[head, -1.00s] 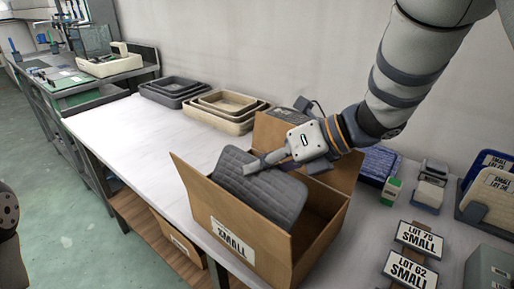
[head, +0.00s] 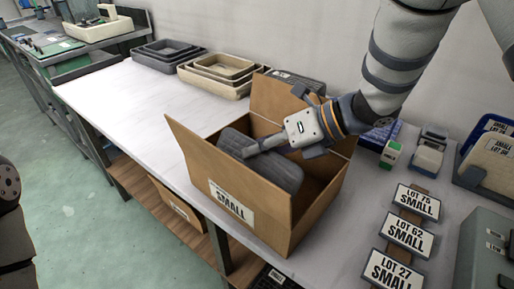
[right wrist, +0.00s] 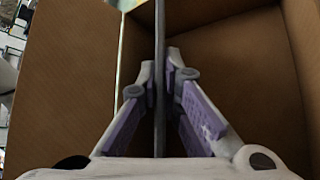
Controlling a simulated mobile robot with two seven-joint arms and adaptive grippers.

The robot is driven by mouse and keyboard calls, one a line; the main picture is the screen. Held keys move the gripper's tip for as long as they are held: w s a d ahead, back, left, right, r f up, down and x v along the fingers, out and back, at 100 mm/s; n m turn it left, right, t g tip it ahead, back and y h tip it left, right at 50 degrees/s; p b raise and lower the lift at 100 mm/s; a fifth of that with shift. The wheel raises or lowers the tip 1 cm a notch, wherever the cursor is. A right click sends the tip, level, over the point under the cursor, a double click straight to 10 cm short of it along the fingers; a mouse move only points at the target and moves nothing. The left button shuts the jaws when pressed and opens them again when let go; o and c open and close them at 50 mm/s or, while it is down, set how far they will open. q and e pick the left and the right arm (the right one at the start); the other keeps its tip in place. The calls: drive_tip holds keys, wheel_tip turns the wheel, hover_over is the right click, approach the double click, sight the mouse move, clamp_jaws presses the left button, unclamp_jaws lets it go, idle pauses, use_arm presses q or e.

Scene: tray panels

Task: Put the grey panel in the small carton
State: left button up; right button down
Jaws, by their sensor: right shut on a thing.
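The grey panel (head: 262,160) is quilted and dark grey, and it sits tilted and partly inside the open carton. The small carton (head: 285,236) is brown cardboard with a white SMALL label, and its flaps stand open. My right gripper (head: 250,152) is over the carton and shut on the panel's upper edge. In the right wrist view the panel (right wrist: 160,60) shows edge-on between the fingers (right wrist: 160,85), with the carton's brown walls (right wrist: 235,60) around it. The panel's lower part is hidden behind the carton's front wall. My left gripper is not in view.
Grey nested trays (head: 165,52) and beige nested trays (head: 220,70) stand at the back of the white table (head: 130,92). LOT signs (head: 408,234) lie right of the carton. A blue item and small boxes stand behind them. The table's left part is clear.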

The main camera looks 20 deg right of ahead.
drive_tip(key=shift+f, duration=0.6)
idle(0.4)
drive_tip(key=c, duration=1.7)
unclamp_jaws()
drive_tip(key=v, duration=1.2)
drive_tip(key=shift+f, duration=0.1)
